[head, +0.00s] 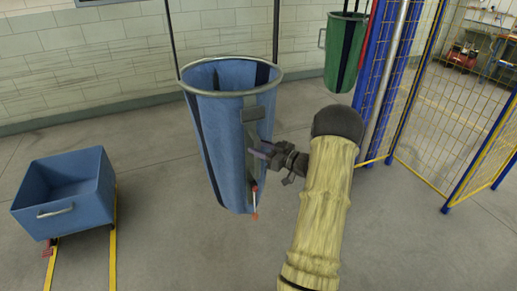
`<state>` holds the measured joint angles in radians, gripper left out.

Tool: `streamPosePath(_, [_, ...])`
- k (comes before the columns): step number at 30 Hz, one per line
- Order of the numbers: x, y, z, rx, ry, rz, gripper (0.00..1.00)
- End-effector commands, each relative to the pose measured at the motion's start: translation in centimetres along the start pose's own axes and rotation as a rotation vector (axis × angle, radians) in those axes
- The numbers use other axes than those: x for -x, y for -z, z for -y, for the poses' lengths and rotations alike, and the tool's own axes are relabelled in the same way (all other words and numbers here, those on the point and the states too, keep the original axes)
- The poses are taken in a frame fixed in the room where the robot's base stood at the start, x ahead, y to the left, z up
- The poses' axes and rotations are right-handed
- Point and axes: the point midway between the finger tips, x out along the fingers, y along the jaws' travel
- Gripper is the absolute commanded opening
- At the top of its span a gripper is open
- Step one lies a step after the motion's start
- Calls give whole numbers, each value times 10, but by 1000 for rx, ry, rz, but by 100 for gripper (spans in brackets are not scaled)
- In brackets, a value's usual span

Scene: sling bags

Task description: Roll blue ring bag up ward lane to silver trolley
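The blue ring bag (215,130) hangs from dark straps at the centre, with a pale metal ring round its open mouth. A grey strip with a block-like piece (258,115) runs down its right side, and a small red-tipped rod (254,203) shows near its lower end. My gripper (262,151) is at the bag's right side, over the grey strip. Its fingers are small and dark here, and I cannot tell whether they hold anything. My arm comes in from the lower right in a yellowish sleeve. I cannot make out a silver trolley.
A green bag (343,60) hangs at the back right. Blue posts and a yellow-edged mesh fence (440,110) stand on the right. A blue bin (65,190) sits over yellow floor rails at the left. A block wall is behind; the floor between is clear.

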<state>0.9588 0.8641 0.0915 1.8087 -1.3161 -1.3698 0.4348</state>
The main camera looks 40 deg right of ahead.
Motion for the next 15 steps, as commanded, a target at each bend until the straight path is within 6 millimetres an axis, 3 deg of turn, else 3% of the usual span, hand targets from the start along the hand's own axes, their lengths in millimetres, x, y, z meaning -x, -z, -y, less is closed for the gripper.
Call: streamPosePath(15, [4,0,-4,1,-9,0,39])
